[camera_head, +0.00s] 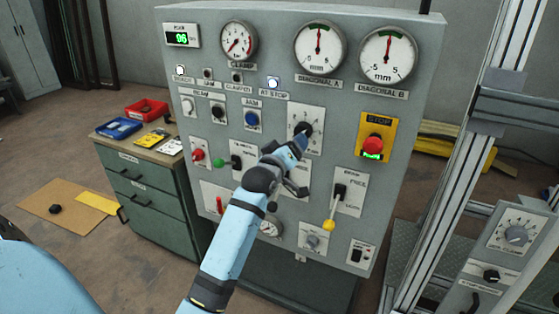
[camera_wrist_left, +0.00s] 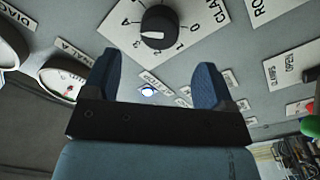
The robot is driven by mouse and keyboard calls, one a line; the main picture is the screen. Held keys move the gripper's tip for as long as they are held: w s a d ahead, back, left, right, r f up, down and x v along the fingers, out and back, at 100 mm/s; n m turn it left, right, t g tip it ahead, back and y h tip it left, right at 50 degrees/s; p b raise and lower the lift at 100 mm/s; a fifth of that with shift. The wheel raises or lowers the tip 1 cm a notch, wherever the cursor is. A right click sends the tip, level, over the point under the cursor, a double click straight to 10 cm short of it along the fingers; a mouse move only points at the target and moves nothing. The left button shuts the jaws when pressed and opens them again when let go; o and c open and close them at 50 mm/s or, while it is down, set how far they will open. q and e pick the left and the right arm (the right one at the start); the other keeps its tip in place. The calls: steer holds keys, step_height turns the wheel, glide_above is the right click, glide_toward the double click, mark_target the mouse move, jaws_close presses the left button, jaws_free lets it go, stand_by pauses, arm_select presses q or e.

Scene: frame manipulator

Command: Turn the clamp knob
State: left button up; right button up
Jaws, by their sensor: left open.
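The clamp knob (camera_head: 304,129) is a black round knob on a white plate in the middle of the grey control panel (camera_head: 280,178). In the left wrist view the knob (camera_wrist_left: 160,27) shows a white pointer stripe and a partly cut-off label starting "CLA". My left gripper (camera_head: 299,163) is in front of the panel, just below the knob in the head view, and partly covers its plate. In the left wrist view the gripper (camera_wrist_left: 156,82) has its two blue fingers spread with nothing between them. The knob shows beyond the fingertips, apart from them. My right gripper is not in view.
A red stop button (camera_head: 375,146) on a yellow plate and a lever with a yellow tip (camera_head: 329,225) are to the right. Several buttons and gauges surround the knob. A green cabinet (camera_head: 150,195) with trays stands left. A metal frame (camera_head: 440,160) stands right.

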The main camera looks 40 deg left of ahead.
arm_select(q)
steer(key=s+d, duration=0.1)
steer(key=s, duration=0.6)
steer(key=shift+d+b, duration=0.25)
steer(key=shift+b, duration=0.05)
steer(key=shift+f, duration=0.1)
